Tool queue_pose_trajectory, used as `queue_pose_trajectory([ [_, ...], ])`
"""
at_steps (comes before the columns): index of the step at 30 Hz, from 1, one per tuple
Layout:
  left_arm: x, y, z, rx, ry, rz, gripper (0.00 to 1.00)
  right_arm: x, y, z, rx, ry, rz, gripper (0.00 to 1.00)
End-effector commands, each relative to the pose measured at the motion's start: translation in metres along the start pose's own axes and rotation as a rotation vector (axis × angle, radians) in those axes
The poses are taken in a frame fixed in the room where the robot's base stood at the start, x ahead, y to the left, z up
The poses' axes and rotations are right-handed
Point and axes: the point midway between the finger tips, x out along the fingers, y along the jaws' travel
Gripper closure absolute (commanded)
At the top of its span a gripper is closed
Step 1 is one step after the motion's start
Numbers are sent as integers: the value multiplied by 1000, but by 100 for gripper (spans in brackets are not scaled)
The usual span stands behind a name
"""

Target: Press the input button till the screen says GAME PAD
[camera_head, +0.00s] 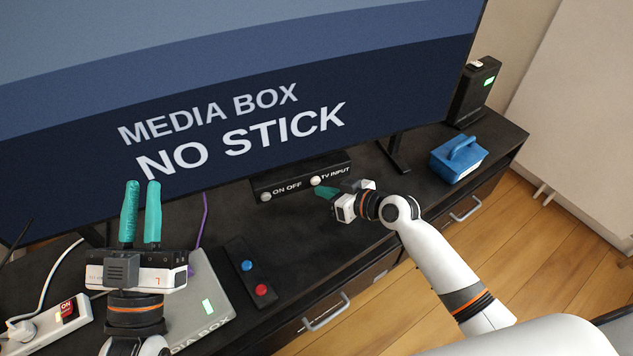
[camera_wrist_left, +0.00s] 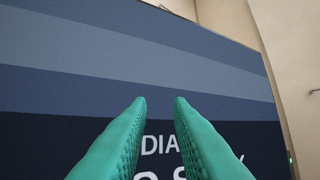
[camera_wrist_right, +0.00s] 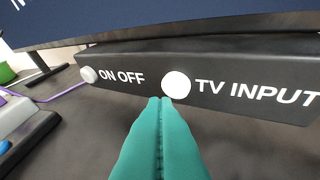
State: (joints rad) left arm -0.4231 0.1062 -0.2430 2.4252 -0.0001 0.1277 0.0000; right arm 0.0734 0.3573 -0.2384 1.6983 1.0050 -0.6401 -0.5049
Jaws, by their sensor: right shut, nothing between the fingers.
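The TV screen (camera_head: 300,60) reads "MEDIA BOX NO STICK". Below it is a dark button box (camera_head: 290,187) with a white button beside "ON OFF" (camera_head: 266,197) and a white TV INPUT button (camera_head: 316,181). In the right wrist view the TV INPUT button (camera_wrist_right: 176,85) is just beyond my fingertips; I cannot tell whether they touch it. My right gripper (camera_head: 322,191) is shut and empty in front of that button. My left gripper (camera_head: 141,184) is open and empty, fingers up, above the media box (camera_head: 205,310) at the left; its fingers (camera_wrist_left: 160,100) are apart in the left wrist view.
A dark pad (camera_head: 249,274) with a blue and a red button lies between my arms. A power strip (camera_head: 50,325) with a lit ON switch is at the lower left. A blue-handled box (camera_head: 457,160) and a black device (camera_head: 474,92) with a green light stand at the right.

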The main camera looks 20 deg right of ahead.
Motion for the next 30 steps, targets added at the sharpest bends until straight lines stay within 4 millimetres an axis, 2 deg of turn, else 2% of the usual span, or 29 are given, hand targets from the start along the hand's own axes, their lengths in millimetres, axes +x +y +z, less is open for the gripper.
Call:
queue_pose_trajectory([
  [6, 0, -1, 8, -2, -51, -2, 81, 4, -2, 2, 0, 0, 0, 100],
  [30, 0, -2, 14, -4, -91, -5, 81, 8, -4, 4, -1, 0, -1, 100],
])
